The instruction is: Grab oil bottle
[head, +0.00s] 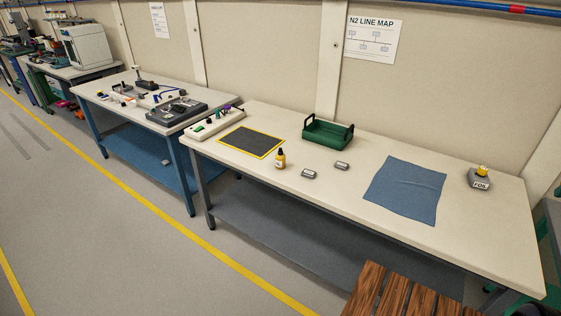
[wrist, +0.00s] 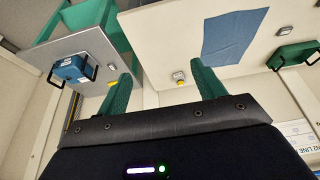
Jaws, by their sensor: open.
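A small yellow bottle with a black top (head: 280,158), which looks like the oil bottle, stands upright near the front edge of the white bench in the head view. It stands just right of a dark yellow-bordered mat (head: 251,142). I cannot make it out in the wrist view. My gripper (wrist: 160,88) shows in the wrist view with its two green fingers apart and nothing between them. Beyond the fingers, well away, is a small yellow-topped item (wrist: 180,76) on a bench. My gripper is outside the head view.
Two grey metal pieces (head: 308,174) (head: 342,166), a green tray (head: 327,133), a blue cloth (head: 404,190) and a grey yellow-capped container (head: 480,178) share the bench. A slatted wooden surface (head: 395,296) is at the bottom. The left floor is clear.

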